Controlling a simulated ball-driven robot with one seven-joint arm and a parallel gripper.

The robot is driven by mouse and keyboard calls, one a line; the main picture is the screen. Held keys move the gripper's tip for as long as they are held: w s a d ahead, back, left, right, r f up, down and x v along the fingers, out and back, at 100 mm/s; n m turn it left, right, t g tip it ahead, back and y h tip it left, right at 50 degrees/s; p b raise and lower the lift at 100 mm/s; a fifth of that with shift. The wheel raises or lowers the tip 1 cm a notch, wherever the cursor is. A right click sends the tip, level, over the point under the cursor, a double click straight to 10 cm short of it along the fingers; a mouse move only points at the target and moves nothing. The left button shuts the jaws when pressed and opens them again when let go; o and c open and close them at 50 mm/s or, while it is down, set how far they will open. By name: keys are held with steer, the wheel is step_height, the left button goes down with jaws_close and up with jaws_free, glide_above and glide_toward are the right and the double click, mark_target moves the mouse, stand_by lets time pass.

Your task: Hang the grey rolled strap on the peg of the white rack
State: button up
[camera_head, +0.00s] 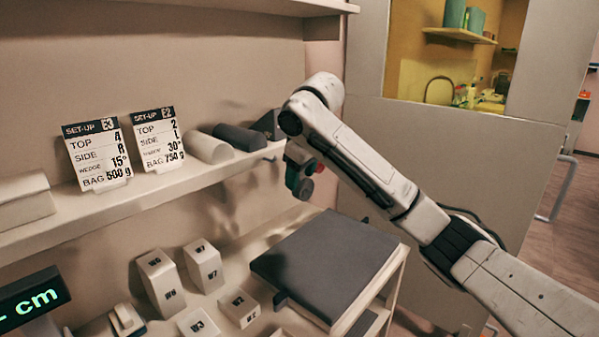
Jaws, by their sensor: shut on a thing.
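My gripper (300,176) is at the end of my arm, in front of the shelf's right end and above the dark-topped stand. Its fingers are small and partly hidden by my own wrist. It is shut on a small, dark, rounded thing (303,188), which looks like the grey rolled strap, though its outline is unclear. It is held in the air, clear of the stand. I cannot make out the white rack or its peg in this view.
The wall shelf (150,196) holds two set-up cards, a pale roll (208,147), a dark grey roll (238,137) and a dark wedge-like thing (267,125). Below are several pale labelled blocks (203,266) and the dark-topped stand (325,258). A grey partition (450,170) stands behind my arm.

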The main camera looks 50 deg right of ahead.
mark_target(275, 160)
steer(key=w, duration=0.7)
steer(key=shift+w+a+f+b, duration=0.15)
steer(key=shift+f+b, duration=0.15)
steer(key=shift+b, duration=0.1)
steer(key=shift+w, duration=0.4)
jaws_close()
steer(key=shift+w+a+f, duration=0.1)
steer(key=shift+w, duration=0.25)
steer(key=shift+w+a+f+p, duration=0.1)
steer(key=shift+w+f+p, duration=0.2)
steer(key=shift+f+p, duration=0.4)
steer(key=o, duration=0.5)
jaws_free()
steer(key=shift+f, duration=0.1)
steer(key=shift+o, duration=0.7)
steer(key=shift+w+f, duration=0.2)
steer(key=shift+w, duration=0.1)
steer(key=shift+o, duration=0.7)
steer(key=shift+w, duration=0.1)
steer(key=shift+o, duration=1.3)
steer(key=shift+r, duration=0.3)
